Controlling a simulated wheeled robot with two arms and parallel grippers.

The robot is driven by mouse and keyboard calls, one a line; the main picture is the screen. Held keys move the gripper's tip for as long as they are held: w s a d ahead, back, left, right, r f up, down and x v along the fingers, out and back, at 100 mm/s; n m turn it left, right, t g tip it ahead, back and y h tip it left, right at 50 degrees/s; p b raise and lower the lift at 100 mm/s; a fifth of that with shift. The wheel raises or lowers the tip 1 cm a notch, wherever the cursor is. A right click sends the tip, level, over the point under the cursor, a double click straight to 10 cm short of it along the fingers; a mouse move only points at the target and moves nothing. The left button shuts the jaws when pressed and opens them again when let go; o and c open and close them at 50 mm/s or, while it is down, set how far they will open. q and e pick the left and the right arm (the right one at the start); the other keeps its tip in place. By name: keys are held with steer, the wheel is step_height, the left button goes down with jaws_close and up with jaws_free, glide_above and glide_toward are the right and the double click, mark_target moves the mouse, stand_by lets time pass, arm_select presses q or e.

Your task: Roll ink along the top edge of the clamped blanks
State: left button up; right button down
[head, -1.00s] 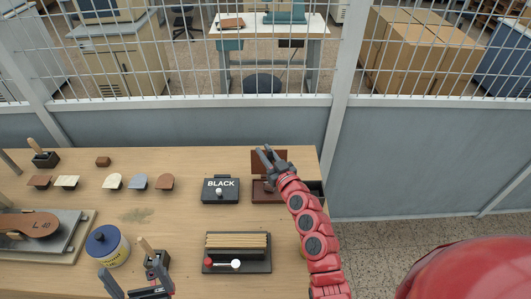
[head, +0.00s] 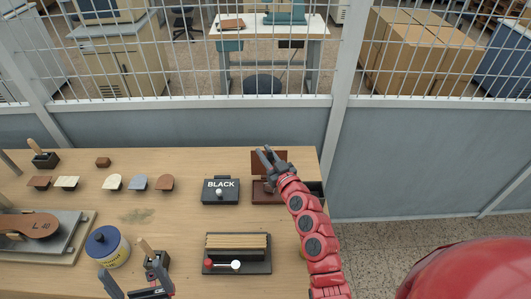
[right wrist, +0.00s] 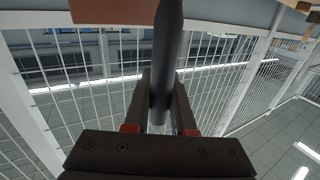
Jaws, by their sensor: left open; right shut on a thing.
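The blanks (head: 238,238) are light wooden strips lying side by side in a dark clamp (head: 255,267) with a red knob and a white ball-ended part. A black ink box (head: 220,197) marked BLACK sits behind them. My right gripper (head: 265,157) is at the back right, over a brown open-lidded case (head: 268,198). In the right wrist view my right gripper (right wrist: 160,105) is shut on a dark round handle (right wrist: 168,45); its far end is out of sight. My left gripper (head: 140,282) is open and empty at the front edge, near a wooden-handled tool in a dark holder (head: 157,262).
A blue-lidded jar (head: 107,247) stands front left, beside a plate with a brown leather piece (head: 28,226). Several small coloured samples (head: 112,181) lie in a row. A mesh fence (head: 180,60) stands behind the table.

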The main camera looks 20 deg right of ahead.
step_height(320, 180, up, 7)
steer(key=p, duration=0.4)
steer(key=shift+f, duration=0.15)
stand_by(0.5)
